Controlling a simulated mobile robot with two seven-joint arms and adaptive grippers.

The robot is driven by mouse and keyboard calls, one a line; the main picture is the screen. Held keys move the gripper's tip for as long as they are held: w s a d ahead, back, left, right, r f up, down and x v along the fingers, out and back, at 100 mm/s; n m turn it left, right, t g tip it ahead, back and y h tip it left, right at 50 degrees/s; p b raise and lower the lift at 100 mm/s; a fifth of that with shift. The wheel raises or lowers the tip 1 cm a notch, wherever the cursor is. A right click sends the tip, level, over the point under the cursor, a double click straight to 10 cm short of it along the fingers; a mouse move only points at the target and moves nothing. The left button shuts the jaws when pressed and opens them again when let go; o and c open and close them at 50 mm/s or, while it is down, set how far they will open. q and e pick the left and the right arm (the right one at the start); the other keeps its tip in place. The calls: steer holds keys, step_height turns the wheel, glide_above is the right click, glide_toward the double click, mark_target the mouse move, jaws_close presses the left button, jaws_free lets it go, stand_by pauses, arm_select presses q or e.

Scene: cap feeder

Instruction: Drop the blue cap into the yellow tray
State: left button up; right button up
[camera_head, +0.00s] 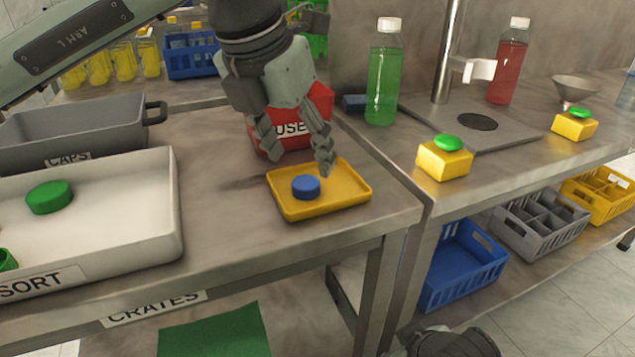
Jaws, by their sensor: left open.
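The blue cap (306,187) lies in the yellow tray (345,192), left of the tray's middle. The tray sits near the right end of the left table. My left gripper (299,160) is above the back of the tray, pointing down, with its two fingers spread and nothing between them. It looks apart from the cap. A dark rounded part at the bottom edge looks like part of my right arm; its fingers do not show.
A red bin (318,103) stands behind my left gripper. A white sort tray (120,215) with green caps and a grey caps bin (80,135) are at left. A green bottle (383,75) and a yellow block with a green button (444,160) stand on the right counter.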

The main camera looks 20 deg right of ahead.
arm_select(q)
steer(key=v, duration=0.8)
steer(key=shift+r, duration=0.35)
steer(key=shift+s+a, duration=0.1)
steer(key=shift+s, duration=0.05)
